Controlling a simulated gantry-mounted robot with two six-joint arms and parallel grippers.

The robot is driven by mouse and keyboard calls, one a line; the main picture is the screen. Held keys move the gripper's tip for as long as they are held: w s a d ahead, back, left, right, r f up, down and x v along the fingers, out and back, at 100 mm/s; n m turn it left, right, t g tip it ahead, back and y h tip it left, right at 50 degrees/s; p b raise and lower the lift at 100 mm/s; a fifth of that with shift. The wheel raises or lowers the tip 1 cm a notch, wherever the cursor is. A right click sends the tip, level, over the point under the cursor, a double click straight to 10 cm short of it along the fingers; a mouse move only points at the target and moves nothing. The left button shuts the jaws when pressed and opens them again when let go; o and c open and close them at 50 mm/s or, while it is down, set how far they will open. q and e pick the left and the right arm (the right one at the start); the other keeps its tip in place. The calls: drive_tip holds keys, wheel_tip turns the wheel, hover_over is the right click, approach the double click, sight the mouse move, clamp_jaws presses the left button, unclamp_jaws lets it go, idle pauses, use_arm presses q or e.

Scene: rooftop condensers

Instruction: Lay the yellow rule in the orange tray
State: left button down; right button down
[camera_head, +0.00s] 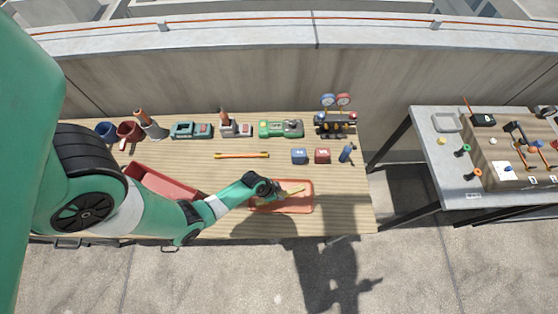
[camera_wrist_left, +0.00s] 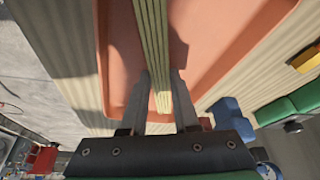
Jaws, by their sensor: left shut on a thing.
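The yellow rule (camera_head: 292,191) is in the jaws of my left gripper (camera_head: 276,193), over the orange tray (camera_head: 302,208) near the front edge of the wooden bench. In the left wrist view, the rule (camera_wrist_left: 152,45) runs away from between the two fingers (camera_wrist_left: 160,82), with the orange tray (camera_wrist_left: 215,62) beneath it. A dark shadow lies beside the rule on the tray floor. I cannot tell whether the rule touches the floor. The gripper partly hides the tray's left end in the head view. My right gripper is not in view.
A red tray (camera_head: 160,183) lies to the left, partly behind my left arm. Blue (camera_head: 299,156) and red (camera_head: 322,156) blocks and a blue bottle (camera_head: 346,154) stand behind the orange tray. An orange-ended bar (camera_head: 241,155) lies mid-bench. Tools and gauges line the back.

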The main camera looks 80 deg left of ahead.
use_arm(q)
drive_tip(key=shift+r, duration=0.1)
drive_tip(key=c, duration=0.7)
unclamp_jaws()
drive_tip(key=shift+o, duration=0.2)
drive_tip(key=shift+r, duration=0.15)
drive_tip(key=p+v, duration=0.9)
drive_tip(key=v, duration=0.2)
drive_tip(key=shift+s+r, duration=0.2)
drive_tip(key=shift+r, duration=0.1)
